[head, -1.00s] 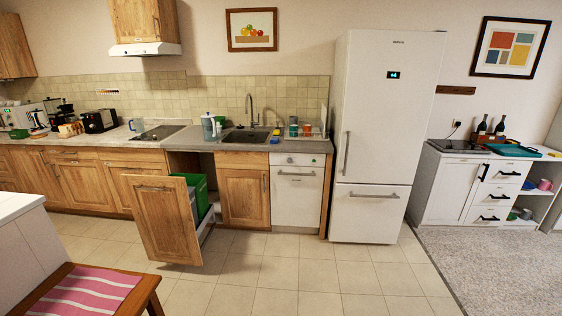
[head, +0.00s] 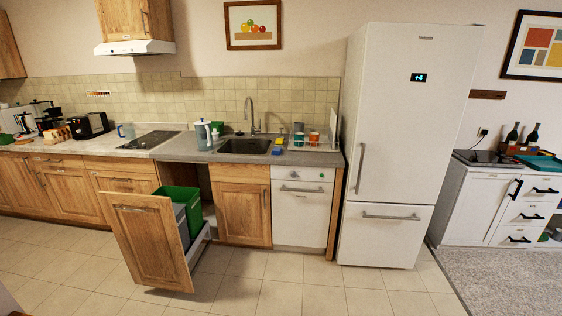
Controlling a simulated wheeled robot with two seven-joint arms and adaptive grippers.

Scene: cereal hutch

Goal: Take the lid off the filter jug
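A grey-blue jug with a pale top (head: 203,134) stands upright on the counter, just left of the sink. It looks like the filter jug, and its top appears closed, though it is small at this distance. A glass-like mug or small jug (head: 126,131) stands further left, beside the hob. Neither of my grippers shows in the head view.
A pull-out bin drawer (head: 147,240) stands open below the jug, with a green bin (head: 181,196) inside, jutting into the floor space. The sink (head: 244,146), dishwasher (head: 300,208) and fridge (head: 400,150) line the wall to the right. The tiled floor (head: 300,285) in front is clear.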

